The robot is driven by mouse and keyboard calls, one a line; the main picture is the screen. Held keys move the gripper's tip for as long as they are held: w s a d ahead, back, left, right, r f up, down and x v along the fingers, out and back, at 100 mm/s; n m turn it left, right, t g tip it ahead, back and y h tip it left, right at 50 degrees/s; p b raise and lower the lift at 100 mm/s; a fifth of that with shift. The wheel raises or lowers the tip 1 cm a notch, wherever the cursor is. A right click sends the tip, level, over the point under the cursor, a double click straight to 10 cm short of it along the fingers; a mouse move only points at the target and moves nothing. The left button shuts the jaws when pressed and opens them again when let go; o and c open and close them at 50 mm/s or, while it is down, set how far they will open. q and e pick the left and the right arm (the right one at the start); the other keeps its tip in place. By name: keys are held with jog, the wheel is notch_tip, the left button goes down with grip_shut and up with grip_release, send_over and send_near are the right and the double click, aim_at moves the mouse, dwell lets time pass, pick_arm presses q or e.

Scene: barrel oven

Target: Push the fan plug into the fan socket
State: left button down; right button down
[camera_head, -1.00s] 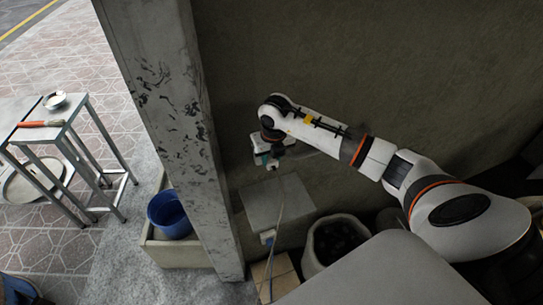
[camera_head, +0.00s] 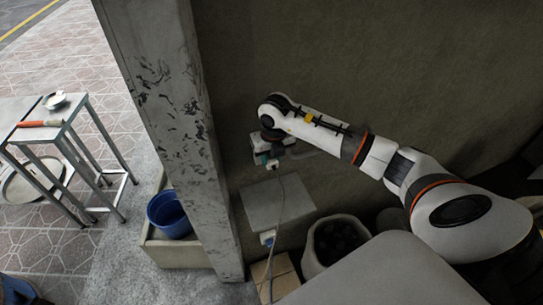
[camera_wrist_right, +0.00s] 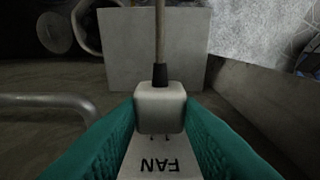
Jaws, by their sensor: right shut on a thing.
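My right gripper (camera_head: 270,161) is beside the wall, at the end of the white arm. In the right wrist view its two teal fingers (camera_wrist_right: 160,119) are shut on the pale grey fan plug (camera_wrist_right: 159,106), one on each side. The cord (camera_wrist_right: 160,40) leaves the plug through a dark collar. A pale surface labelled FAN (camera_wrist_right: 160,165), upside down in this view, lies just below the plug. Two small dark marks show between them; I cannot tell whether these are prongs or socket holes, or whether the plug touches the socket. My left gripper is not in view.
A grey slab (camera_head: 262,207) sits below the gripper, with a small white-and-blue box (camera_head: 267,238) under it. A bin of dark lumps (camera_head: 310,263) stands to the right. A concrete post (camera_head: 165,110) rises on the left. A bent metal bar (camera_wrist_right: 50,102) shows in the wrist view.

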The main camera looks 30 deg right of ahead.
aim_at(272, 160)
jog(key=shift+w+d+b, duration=0.15)
jog(key=shift+w+b, duration=0.25)
jog(key=shift+w, duration=0.2)
dwell(0.3)
jog(key=c, duration=0.9)
grip_release()
jog(key=shift+c, duration=0.2)
notch_tip(272, 160, up, 12)
jog(key=s+b, duration=0.1)
jog(key=b, duration=0.1)
jog(key=shift+s+a+b, duration=0.2)
jog(key=shift+s+b, duration=0.15)
jog(key=shift+b, duration=0.05)
jog(key=shift+f, duration=0.1)
